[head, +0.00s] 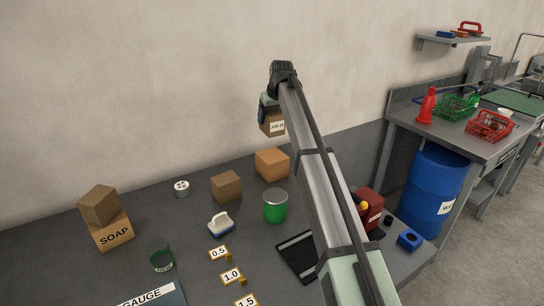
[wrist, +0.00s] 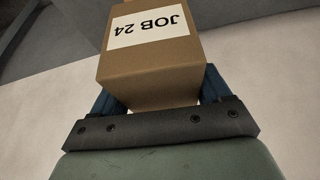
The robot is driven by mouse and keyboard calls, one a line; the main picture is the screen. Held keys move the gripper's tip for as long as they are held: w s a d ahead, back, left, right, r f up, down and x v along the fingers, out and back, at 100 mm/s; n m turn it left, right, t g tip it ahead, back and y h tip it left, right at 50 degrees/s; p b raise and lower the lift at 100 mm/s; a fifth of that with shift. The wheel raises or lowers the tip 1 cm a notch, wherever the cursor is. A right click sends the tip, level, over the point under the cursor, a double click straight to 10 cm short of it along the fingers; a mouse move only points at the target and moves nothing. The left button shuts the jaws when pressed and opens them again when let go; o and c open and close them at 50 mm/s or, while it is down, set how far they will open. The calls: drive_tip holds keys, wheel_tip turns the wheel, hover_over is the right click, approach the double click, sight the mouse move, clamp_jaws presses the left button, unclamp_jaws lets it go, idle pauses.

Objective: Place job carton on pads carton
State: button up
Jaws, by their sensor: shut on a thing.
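The job carton (head: 272,123) is a brown box with a white label. In the wrist view the carton (wrist: 150,55) shows "JOB 24" upside down. My gripper (wrist: 160,88) is shut on it, with a blue finger at each side. In the head view my gripper (head: 266,111) holds it raised above the back of the bench, against the wall. No carton with a readable "pads" label shows. A darker brown carton (head: 226,187) and an orange-brown carton (head: 272,164) stand on the bench below; I cannot tell whether either is the pads carton.
A brown box (head: 99,205) sits on the soap carton (head: 112,235) at left. A green can (head: 275,207), a brush (head: 221,224), a green ring-shaped item (head: 162,260) and number tags (head: 231,276) occupy the bench. A red item (head: 369,208) stands right of my arm. A blue drum (head: 437,190) stands beyond.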

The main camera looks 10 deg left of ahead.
sight(278, 116)
drive_tip(key=shift+s+n, duration=0.1)
drive_tip(key=shift+n, duration=0.3)
drive_tip(key=shift+f, duration=5.05)
drive_tip(key=o, duration=1.1)
drive_tip(key=shift+f, duration=0.15)
drive_tip(key=shift+o, duration=0.2)
drive_tip(key=v, duration=1.2)
drive_tip(key=shift+d, duration=0.1)
